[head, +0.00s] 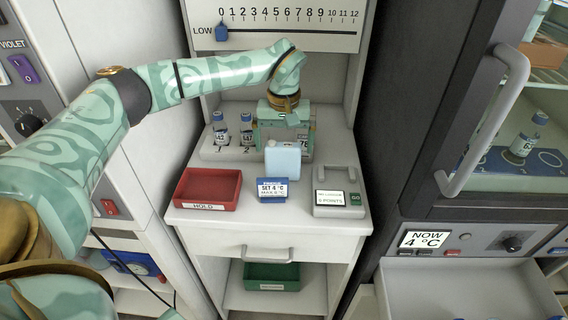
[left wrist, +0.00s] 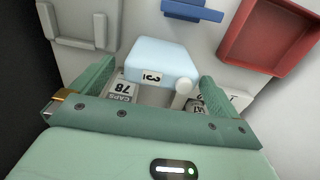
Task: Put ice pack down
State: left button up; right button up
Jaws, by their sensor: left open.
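The ice pack (head: 283,160) is a pale blue block with a white cap, standing on the white counter (head: 225,222). In the left wrist view the ice pack (left wrist: 160,58) shows a small dark-marked label and lies between the fingers. My left gripper (head: 284,146) reaches down from above, behind the pack. Its green fingers also show in the left wrist view (left wrist: 158,82), spread on either side of the pack. It is open. My right gripper is in neither view.
A red HOLD tray (head: 208,203), a blue SET 4 °C sign (head: 272,190) and a grey device with a GO button (head: 338,204) line the front. Labelled vials (head: 246,130) stand behind at left.

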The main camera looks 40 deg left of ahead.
aim_at(283, 157)
pick_arm(q)
notch_tip(283, 157, down, 5)
jog(key=shift+a+f+b, duration=0.1)
jog(key=shift+a+b, duration=0.05)
jog(key=shift+b, duration=0.9)
jog(key=shift+c, duration=0.9)
jog(key=c, duration=1)
